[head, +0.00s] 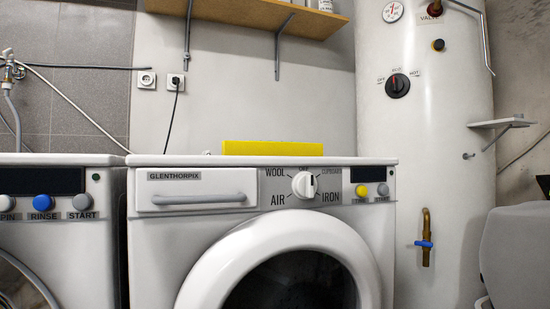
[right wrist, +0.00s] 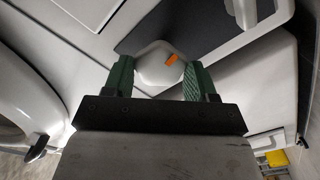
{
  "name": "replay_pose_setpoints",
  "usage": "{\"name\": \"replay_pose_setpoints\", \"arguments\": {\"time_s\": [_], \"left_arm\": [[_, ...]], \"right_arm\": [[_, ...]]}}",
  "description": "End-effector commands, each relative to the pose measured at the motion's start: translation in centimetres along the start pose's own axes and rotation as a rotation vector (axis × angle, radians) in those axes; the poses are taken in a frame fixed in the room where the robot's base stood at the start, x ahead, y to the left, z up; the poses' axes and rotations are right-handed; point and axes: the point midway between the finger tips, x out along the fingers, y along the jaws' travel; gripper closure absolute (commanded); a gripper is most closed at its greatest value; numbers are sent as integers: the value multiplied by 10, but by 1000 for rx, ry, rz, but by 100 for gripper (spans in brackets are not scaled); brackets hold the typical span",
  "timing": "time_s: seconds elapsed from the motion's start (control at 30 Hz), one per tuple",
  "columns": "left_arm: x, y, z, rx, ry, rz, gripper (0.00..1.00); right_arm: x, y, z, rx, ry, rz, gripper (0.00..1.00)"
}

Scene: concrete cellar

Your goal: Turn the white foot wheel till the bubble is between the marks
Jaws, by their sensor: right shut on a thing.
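The white foot wheel (right wrist: 160,66) is a faceted white knob with an orange mark on its face. It shows in the right wrist view, between the two green fingers of my right gripper (right wrist: 160,82), which is shut on it. A plain yellow bar (head: 272,149), which looks like the level, lies along the top of the white Glenthorpix machine (head: 150,228) in the head view. Its bubble and marks cannot be seen from here. Neither gripper shows in the head view, and my left gripper is in neither view.
A second machine (head: 92,245) stands close on the left, with a narrow gap between. A white boiler tank (head: 420,130) with a brass tap (head: 425,245) stands at the right. A wooden shelf (head: 250,18) hangs above. A small yellow object (right wrist: 277,158) shows low right in the wrist view.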

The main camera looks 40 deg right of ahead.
Motion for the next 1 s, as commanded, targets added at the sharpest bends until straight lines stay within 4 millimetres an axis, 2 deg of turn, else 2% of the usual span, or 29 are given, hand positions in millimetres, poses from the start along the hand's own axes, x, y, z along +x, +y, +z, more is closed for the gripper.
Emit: {"name": "replay_pose_setpoints", "arguments": {"time_s": [0.03, 0.43, 0.9, 1.0], "left_arm": [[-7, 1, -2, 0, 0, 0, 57], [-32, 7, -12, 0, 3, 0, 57], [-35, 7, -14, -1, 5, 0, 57], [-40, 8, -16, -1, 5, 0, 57]], "right_arm": [[0, -3, 3, 25, 0, 0, 68], [0, -3, 2, 207, 0, -1, 68], [-1, -1, 0, 254, -1, -3, 68], [-1, -2, 2, 339, -3, -1, 67]]}}
